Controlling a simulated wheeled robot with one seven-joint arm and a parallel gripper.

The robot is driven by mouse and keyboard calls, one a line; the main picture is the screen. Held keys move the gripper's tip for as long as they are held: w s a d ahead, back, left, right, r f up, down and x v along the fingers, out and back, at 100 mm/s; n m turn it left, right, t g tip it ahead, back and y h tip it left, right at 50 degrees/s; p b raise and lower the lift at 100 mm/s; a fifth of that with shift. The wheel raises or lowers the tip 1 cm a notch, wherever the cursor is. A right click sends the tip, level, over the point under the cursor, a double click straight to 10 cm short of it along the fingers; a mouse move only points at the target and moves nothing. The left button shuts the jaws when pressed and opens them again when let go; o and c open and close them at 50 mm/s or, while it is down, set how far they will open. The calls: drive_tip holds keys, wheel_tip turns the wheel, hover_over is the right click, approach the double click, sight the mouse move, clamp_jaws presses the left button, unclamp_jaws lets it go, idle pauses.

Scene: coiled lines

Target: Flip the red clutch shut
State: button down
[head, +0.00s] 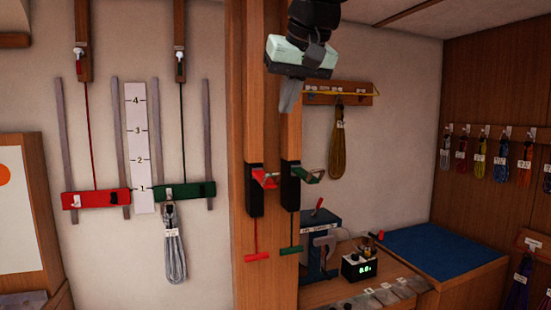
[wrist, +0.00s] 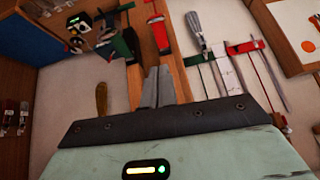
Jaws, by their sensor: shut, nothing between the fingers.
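The red clutch (head: 264,179) is on the wooden post, a black body with a red lever that juts out to the right. A red T-handle (head: 257,256) hangs below it on a red cord. The red clutch also shows in the wrist view (wrist: 157,30), near the top middle. My gripper (head: 289,98) is above the clutches, in front of the post, its fingers pointing down and apart from the clutch. In the wrist view my fingers (wrist: 158,86) are together and empty.
A green clutch (head: 302,174) with its lever out sits just right of the red one, with a green T-handle (head: 290,250) below. A rack with a yellow coil (head: 338,145) is at right. A red block (head: 95,199) and green block ride on rails at left.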

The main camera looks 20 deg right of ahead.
drive_tip(key=s+f+p+x, duration=0.1)
drive_tip(key=p+x, duration=0.3)
drive_tip(key=x, duration=0.8)
drive_tip(key=shift+s+f+p, duration=0.4)
drive_tip(key=shift+s+f, duration=0.05)
drive_tip(key=shift+f, duration=0.25)
drive_tip(key=shift+a, duration=0.1)
drive_tip(key=shift+f, duration=0.1)
